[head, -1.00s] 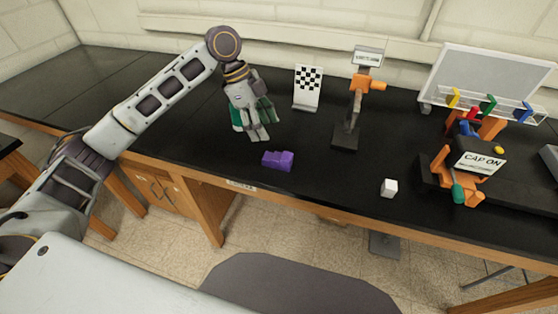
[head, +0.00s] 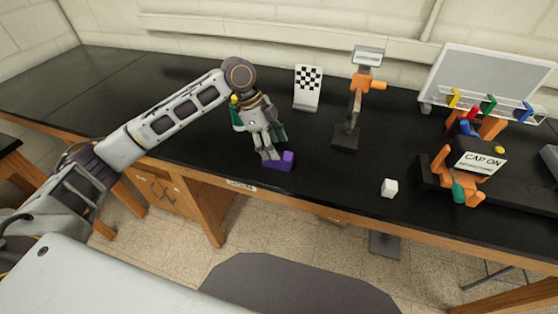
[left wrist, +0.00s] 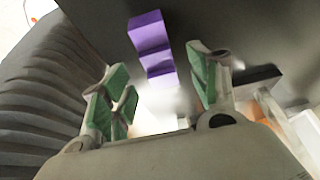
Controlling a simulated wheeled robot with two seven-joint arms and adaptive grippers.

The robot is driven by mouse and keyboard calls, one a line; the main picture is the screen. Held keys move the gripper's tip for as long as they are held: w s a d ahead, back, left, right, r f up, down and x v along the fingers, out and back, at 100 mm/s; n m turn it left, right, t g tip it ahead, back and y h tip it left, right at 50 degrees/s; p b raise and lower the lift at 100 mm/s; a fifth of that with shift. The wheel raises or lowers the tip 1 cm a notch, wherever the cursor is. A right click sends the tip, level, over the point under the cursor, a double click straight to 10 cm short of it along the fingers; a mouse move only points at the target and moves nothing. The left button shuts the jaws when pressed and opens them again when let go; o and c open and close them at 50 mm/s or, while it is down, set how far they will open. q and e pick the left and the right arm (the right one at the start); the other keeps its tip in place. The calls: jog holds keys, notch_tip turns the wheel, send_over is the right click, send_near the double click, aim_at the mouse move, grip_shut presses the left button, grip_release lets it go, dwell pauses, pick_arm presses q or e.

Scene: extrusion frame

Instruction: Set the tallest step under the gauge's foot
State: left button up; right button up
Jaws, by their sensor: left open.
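A purple stepped block (head: 286,161) lies on the black bench near its front edge. In the left wrist view the purple block (left wrist: 150,45) shows several steps, tallest at the far end, and lies beyond and between the fingers. My left gripper (head: 270,158) is open and hovers right over the block's left part, hiding it in the head view; it also shows in the left wrist view (left wrist: 160,95). The gauge (head: 360,90), with an orange carriage and a small sign on top, stands on a dark base behind and right of the block. My right gripper is not in view.
A checkered board (head: 307,88) stands left of the gauge. A white cube (head: 389,187) sits near the front edge to the right. An orange holder with a CAP ON sign (head: 480,162) and a rack stand farther right. The bench left of my arm is clear.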

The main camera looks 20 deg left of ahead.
aim_at(285, 163)
pick_arm(q)
jog(key=shift+s+d+f, duration=0.1)
jog(key=shift+d+f, duration=0.15)
jog(key=shift+f, duration=0.4)
jog(key=x, duration=0.2)
jog(key=shift+d+f, duration=0.1)
jog(key=shift+f, duration=0.25)
jog(key=shift+d+f, duration=0.2)
jog(key=shift+f, duration=0.25)
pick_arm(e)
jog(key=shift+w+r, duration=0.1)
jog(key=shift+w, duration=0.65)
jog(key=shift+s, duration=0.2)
pick_arm(q)
jog(key=shift+c, duration=0.4)
jog(key=c, duration=1.2)
jog(key=shift+o, duration=0.2)
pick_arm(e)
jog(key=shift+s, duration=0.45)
